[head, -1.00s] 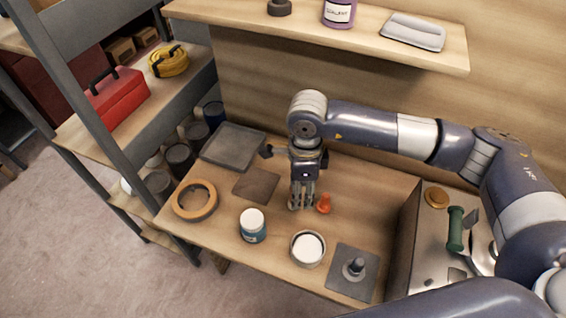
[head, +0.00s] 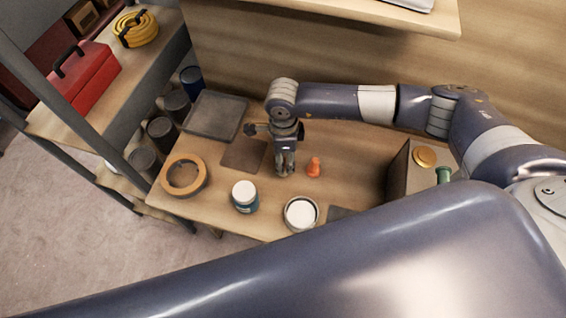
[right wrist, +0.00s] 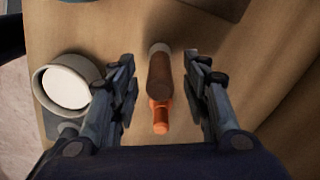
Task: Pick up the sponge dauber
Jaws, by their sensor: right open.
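What appears to be the sponge dauber is a brown cylinder with a pale end (right wrist: 159,72) in the right wrist view. It lies between the two fingers of my right gripper (right wrist: 160,68), with a visible gap on each side. The right gripper is open and points down at the bench; it also shows in the head view (head: 286,172), where its fingers largely hide the dauber. A small orange cone-shaped piece (head: 314,168) stands just right of the gripper; in the right wrist view the orange piece (right wrist: 160,116) is just below the dauber. My left gripper is out of view.
A white-filled tub (head: 300,226), a white-lidded jar (head: 244,206), a tape roll (head: 169,192), a dark flat square (head: 231,157) and a grey tray (head: 217,97) surround the gripper. A metal box (head: 402,162) stands at right. A wall shelf (head: 330,20) hangs above the bench.

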